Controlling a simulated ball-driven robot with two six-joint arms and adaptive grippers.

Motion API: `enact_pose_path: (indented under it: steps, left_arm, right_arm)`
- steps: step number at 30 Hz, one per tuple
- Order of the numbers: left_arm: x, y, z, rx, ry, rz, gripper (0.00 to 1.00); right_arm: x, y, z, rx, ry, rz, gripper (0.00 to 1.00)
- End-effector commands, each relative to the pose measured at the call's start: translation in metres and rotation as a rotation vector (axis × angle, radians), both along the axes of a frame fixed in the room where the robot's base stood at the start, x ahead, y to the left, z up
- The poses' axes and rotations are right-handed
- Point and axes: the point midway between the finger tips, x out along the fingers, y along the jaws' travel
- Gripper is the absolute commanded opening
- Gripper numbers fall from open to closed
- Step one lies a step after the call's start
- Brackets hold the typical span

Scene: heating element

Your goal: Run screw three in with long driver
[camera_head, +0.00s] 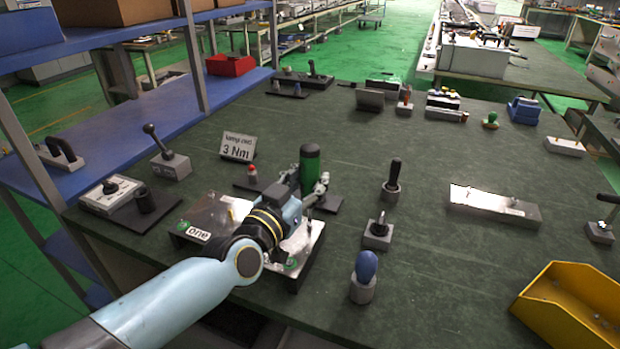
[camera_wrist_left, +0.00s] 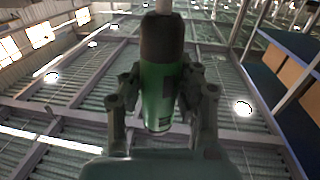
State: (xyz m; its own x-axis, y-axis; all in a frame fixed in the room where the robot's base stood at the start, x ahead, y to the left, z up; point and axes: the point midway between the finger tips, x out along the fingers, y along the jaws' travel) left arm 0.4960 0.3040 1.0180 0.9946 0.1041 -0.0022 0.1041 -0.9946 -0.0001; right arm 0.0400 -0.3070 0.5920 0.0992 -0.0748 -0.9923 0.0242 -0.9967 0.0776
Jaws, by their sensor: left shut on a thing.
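My left gripper (camera_head: 318,189) is shut on a green driver (camera_head: 309,164) with a dark top, held upright. The driver also shows in the left wrist view (camera_wrist_left: 160,90), between the two fingers of my left gripper (camera_wrist_left: 160,105). The driver's lower end is hidden behind the gripper in the head view. Below and left of it lies a metal plate (camera_head: 208,212) on a dark base, with a label reading "one". My forearm covers much of the plate. I cannot make out screw three. My right gripper is not in view.
A sign (camera_head: 238,146) reading "3 Nm" stands behind the plate. To the right are a black-handled tool (camera_head: 393,176), a blue-knobbed tool (camera_head: 366,268), a pale metal plate (camera_head: 495,204) and a yellow bin (camera_head: 570,306).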

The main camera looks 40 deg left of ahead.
Motion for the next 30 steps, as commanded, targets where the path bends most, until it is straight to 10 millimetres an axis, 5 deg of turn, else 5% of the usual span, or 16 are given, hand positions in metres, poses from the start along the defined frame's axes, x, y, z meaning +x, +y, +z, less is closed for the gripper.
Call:
enact_pose_path:
  steps: [30]
  left_arm:
    - [0.0, 0.0, -0.009, 0.0, -0.003, 0.001, 0.0]
  right_arm:
    - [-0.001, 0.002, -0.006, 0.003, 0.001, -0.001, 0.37]
